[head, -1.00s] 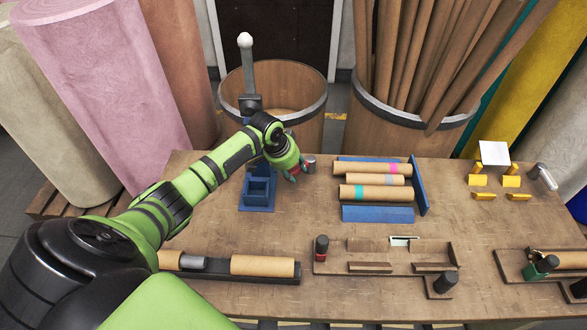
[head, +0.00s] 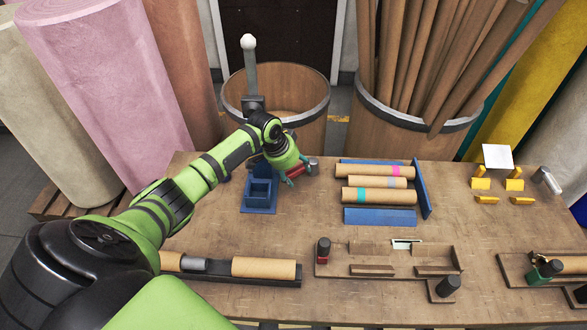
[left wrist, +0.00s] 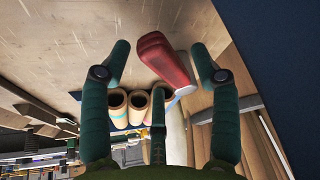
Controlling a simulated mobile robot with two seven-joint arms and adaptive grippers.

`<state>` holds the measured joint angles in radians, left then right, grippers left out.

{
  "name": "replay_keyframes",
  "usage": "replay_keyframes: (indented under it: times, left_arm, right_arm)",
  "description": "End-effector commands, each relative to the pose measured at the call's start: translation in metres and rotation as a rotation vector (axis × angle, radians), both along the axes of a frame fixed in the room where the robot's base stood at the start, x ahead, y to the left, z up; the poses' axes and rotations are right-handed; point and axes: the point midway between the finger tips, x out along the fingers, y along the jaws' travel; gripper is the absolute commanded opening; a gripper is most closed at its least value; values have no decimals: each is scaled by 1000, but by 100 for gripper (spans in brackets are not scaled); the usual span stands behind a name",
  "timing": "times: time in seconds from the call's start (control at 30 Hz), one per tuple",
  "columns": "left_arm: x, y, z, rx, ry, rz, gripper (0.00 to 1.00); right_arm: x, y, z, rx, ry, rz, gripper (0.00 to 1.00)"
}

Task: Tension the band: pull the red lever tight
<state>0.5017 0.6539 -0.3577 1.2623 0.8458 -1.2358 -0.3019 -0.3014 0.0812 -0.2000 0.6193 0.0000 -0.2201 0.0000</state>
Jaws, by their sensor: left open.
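The red lever handle (left wrist: 165,62) shows large in the left wrist view, tilted, lying between my open fingers. In the head view a small bit of the red lever (head: 297,171) shows beside the fingertips. My left gripper (head: 291,177) is open just right of the blue stand (head: 259,208), with its fingers around the handle. In the left wrist view the left gripper (left wrist: 161,57) has a finger on each side of the handle and one below it. I cannot tell whether any finger touches it. The band is not clearly visible. My right gripper is not in view.
A grey upright lever with a white knob (head: 250,72) rises behind my left wrist. Cardboard tubes (head: 372,195) lie in a blue rack right of the gripper. Dark trays (head: 385,270) line the table front. Bare table (head: 235,235) lies in front of the stand.

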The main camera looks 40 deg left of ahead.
Motion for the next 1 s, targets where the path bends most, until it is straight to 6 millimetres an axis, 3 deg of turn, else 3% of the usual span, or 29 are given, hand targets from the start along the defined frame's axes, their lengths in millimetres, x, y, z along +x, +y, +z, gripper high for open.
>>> replay_keyframes:
  times: [0.23,0.4,0.7,1.0]
  left_arm:
    - [-5,3,16,1,-4,-1,62]
    - [-19,9,50,5,-3,-3,62]
    - [-78,31,45,6,5,-1,62]
    - [-117,45,45,1,4,1,62]
  right_arm:
    - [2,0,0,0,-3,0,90]
    - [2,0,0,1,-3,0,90]
    - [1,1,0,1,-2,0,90]
    - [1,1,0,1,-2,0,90]
